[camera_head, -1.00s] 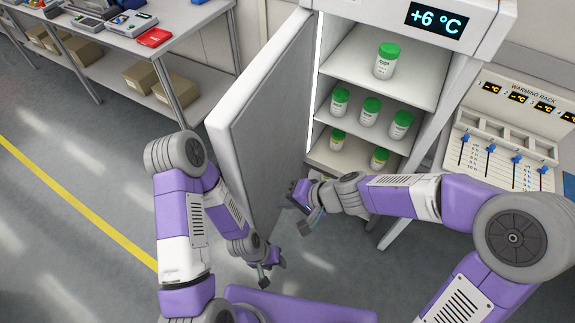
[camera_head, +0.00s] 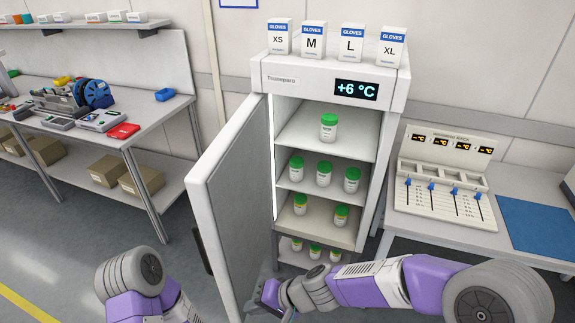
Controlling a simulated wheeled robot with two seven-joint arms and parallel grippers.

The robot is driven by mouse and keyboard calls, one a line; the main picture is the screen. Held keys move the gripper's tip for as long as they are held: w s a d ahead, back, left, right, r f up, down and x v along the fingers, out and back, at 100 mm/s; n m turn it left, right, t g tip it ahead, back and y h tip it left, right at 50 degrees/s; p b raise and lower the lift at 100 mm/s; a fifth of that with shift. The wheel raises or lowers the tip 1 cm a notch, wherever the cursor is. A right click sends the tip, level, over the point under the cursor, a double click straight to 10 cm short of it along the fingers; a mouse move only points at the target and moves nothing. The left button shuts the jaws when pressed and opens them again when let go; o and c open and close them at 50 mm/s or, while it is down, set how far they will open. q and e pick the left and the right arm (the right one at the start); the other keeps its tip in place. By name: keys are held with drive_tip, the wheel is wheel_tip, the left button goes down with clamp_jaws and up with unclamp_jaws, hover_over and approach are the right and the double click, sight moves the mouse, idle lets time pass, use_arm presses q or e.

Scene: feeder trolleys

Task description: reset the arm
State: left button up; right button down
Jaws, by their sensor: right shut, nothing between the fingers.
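My right arm comes in from the right, low in the head view. My right gripper (camera_head: 265,296) is at its left end, by the lower part of the open fridge door (camera_head: 238,190); I cannot tell whether they touch. It is shut and holds nothing. Of my left arm, only upper links show at the bottom left; its gripper is out of the picture. The fridge (camera_head: 322,85) stands open with its door swung to the left. Green-capped jars (camera_head: 329,127) stand on its several shelves.
Glove boxes (camera_head: 312,40) stand on top of the fridge. A warming rack (camera_head: 443,180) and a blue mat (camera_head: 540,226) are on the right table. A bench (camera_head: 60,124) with tools and a red case (camera_head: 123,131) is at left. Floor shows between bench and door.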

drive_tip(key=s+d+f+h, duration=0.1)
drive_tip(key=s+d+f, duration=0.2)
drive_tip(key=f, duration=0.6)
drive_tip(key=s+d+f+h, duration=0.2)
drive_tip(key=s+d+f, duration=0.1)
drive_tip(key=d+f, duration=0.5)
drive_tip(key=s+d+f+h, duration=0.2)
drive_tip(key=d+f, duration=0.4)
drive_tip(key=f, duration=0.4)
drive_tip(key=shift+s+d+m+g, duration=0.15)
drive_tip(key=shift+s+m+g, duration=0.25)
drive_tip(key=shift+s, duration=0.05)
